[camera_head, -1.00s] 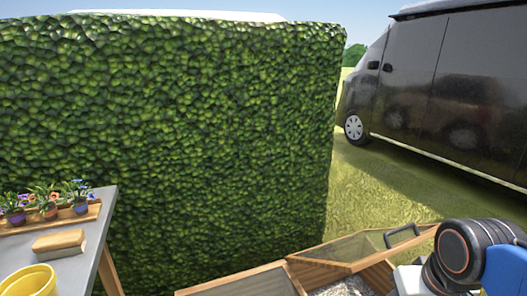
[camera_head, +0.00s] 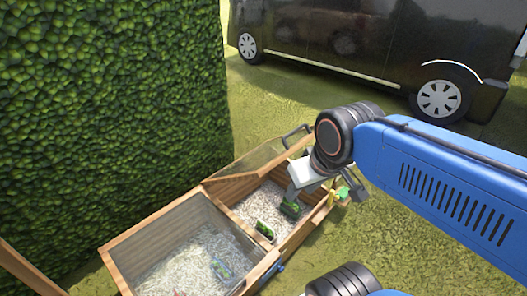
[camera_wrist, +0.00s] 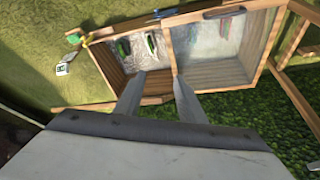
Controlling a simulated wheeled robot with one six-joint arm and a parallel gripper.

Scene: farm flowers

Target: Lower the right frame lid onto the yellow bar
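The right frame (camera_head: 298,232) is a wooden box with pale gravel and small dark green-topped items inside. Its glazed lid (camera_head: 250,158) is raised and tilted at the hedge side, with a dark handle (camera_head: 297,136) on its upper edge. A small yellow piece (camera_head: 332,198), seemingly the yellow bar, is at the box's front right corner, partly hidden; yellow also shows in the wrist view (camera_wrist: 87,39). My gripper (camera_wrist: 158,88) is open and empty, its fingers apart. In the head view it hangs over the right frame, apart from the lid handle.
A green object (camera_head: 344,192) is beside the yellow piece. The hedge (camera_head: 100,110) stands behind; a dark van (camera_head: 340,40) is farther off. Grass is open at right.

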